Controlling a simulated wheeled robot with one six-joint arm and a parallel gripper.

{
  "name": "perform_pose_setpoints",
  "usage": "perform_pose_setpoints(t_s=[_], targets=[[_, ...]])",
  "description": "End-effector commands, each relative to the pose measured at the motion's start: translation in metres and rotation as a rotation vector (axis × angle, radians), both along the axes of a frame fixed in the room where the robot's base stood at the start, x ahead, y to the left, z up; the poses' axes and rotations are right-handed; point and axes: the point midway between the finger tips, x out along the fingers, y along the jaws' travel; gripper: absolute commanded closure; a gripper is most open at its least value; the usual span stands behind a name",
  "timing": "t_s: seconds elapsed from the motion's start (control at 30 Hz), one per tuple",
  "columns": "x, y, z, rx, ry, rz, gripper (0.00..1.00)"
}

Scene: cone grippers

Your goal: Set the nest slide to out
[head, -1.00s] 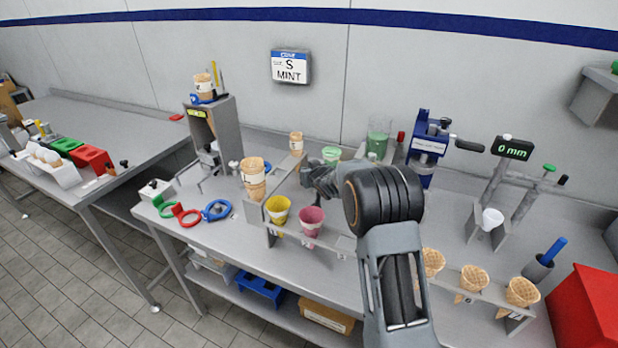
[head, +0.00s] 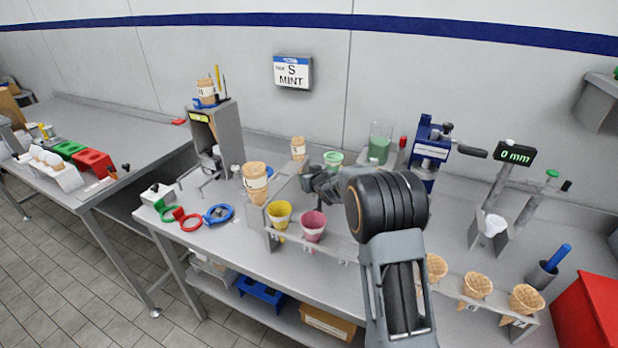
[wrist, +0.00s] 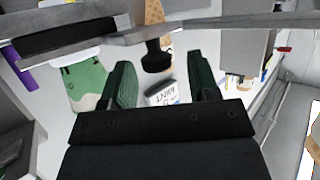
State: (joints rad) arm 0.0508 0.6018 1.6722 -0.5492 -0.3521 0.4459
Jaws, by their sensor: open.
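In the wrist view my gripper (wrist: 162,82) is open, with its two green-padded fingers apart. A black knob (wrist: 157,55) on a short stem shows beyond and between the fingertips, next to a grey bar (wrist: 215,27). I cannot tell for sure whether this knob belongs to the nest slide. Nothing is held. In the head view my gripper (head: 312,183) is behind the yellow and pink cups, beside a grey upright plate (head: 284,188). My own arm hides part of the bench there, and no slide is clearly seen.
A green-filled beaker (head: 379,150) and blue press (head: 430,150) stand behind. A grey tower (head: 228,135) is at left.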

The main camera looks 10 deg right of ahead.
Motion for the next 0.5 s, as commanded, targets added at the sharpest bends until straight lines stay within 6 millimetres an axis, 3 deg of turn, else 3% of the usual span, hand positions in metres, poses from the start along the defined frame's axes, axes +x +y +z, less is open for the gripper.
perform_pose_setpoints(t_s=[0.3,0.5], targets=[[-0.042,-0.005,0.018,-0.001,-0.002,0.002,0.45],[-0.058,-0.007,0.024,0.0,-0.001,0.002,0.45]])
